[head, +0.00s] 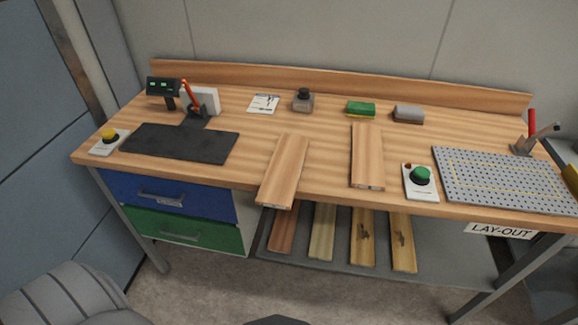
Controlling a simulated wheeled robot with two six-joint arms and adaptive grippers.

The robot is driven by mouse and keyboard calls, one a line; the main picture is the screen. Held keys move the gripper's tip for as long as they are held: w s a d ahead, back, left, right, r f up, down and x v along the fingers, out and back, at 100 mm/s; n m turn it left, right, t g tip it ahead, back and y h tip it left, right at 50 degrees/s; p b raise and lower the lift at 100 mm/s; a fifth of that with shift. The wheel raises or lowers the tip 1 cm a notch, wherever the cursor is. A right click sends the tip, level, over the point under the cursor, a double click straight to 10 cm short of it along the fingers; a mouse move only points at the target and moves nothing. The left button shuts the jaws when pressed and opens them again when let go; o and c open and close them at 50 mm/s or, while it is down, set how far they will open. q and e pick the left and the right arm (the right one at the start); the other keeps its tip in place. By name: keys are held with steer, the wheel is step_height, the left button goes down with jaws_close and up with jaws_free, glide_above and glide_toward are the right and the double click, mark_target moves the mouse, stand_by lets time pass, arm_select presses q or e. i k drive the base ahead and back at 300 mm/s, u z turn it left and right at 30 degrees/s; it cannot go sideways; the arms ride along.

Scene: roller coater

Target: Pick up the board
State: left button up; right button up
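Two wooden boards lie on the workbench. One board (285,168) lies left of the middle, slightly slanted, and its near end sticks out past the bench's front edge. The other board (367,155) lies to its right, flat on the top, with its near end close to the front edge. Several more boards, including a reddish one (284,230), lie on the lower shelf under the bench. I cannot tell which board the task means. Neither of my grippers is in view.
The wooden workbench (330,110) has a black mat (180,143) at left and a perforated metal plate (500,178) at right. A green-button box (420,181) stands right of the right board.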

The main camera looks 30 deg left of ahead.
mark_target(277, 189)
steer(key=z, duration=1.7)
steer(key=i, duration=1.5)
steer(key=u, duration=2.9)
